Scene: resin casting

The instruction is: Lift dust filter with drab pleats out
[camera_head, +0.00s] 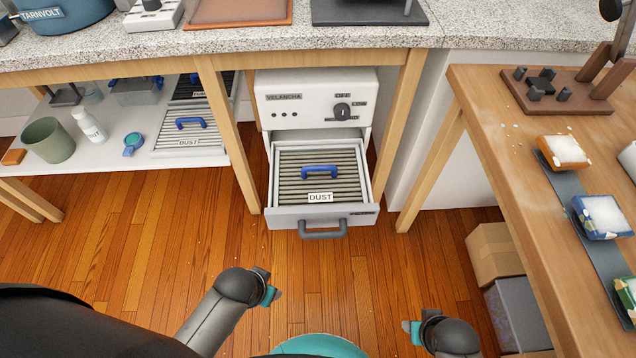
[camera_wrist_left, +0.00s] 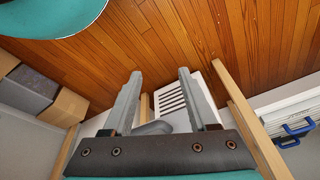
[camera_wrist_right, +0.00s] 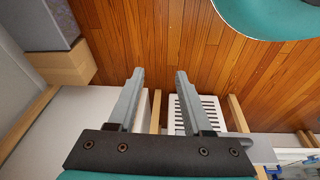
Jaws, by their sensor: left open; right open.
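The dust filter with drab pleats (camera_head: 290,180) lies in the pulled-out drawer (camera_head: 280,215) of a white machine (camera_head: 310,100) under the counter. It has a blue handle (camera_head: 320,172) and a label reading DUST. The drawer front has a grey handle (camera_head: 323,230). My left gripper (camera_head: 272,288) is open and empty, low in front of the drawer and apart from it. Its fingers (camera_wrist_left: 155,90) show in the left wrist view. My right gripper (camera_head: 410,328) is open and empty, further right and nearer to me. Its fingers (camera_wrist_right: 156,85) show in the right wrist view.
The floor before the drawer is clear.

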